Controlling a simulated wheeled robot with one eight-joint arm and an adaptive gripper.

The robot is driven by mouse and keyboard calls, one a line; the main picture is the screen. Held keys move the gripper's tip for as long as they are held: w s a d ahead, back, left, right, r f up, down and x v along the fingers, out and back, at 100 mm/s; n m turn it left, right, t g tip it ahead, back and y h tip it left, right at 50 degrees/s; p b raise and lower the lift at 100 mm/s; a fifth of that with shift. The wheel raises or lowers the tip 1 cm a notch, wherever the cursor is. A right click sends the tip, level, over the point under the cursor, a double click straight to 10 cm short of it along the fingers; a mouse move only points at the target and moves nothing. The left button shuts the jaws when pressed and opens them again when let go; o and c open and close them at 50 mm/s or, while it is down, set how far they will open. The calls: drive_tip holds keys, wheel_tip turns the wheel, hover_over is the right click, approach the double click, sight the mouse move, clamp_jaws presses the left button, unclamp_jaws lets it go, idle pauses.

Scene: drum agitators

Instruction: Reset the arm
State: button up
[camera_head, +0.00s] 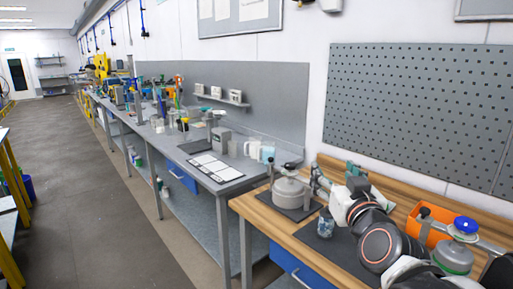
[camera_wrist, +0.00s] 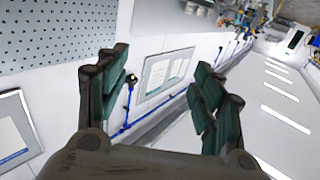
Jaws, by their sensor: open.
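My gripper (camera_head: 336,174) is at the end of my bent arm, raised above the wooden bench, near the wall. In the wrist view my gripper (camera_wrist: 162,88) has its two dark green fingers spread wide apart, with nothing between them. Behind the fingers that view shows the wall, a framed board (camera_wrist: 165,72) and the tilted room, so the gripper points away from the bench top. My arm covers part of the bench.
A grey lidded pot (camera_head: 290,192) stands on a dark mat at the wooden bench's left end. A small bluish jar (camera_head: 325,224) is beside my arm. An orange bin (camera_head: 428,222) and a blue-topped device (camera_head: 466,225) stand on the right. A pegboard (camera_head: 420,110) hangs behind.

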drive_tip(key=s+d+f+g+h, duration=0.1)
drive_tip(key=s+d+f+g, duration=0.1)
drive_tip(key=s+f+g, duration=0.8)
drive_tip(key=s+f, duration=0.8)
drive_tip(key=s, duration=0.1)
drive_tip(key=shift+d+f+m+g, duration=0.15)
drive_tip(key=shift+d+m+g, duration=0.15)
drive_tip(key=shift+g, duration=0.1)
drive_tip(key=shift+s, duration=0.1)
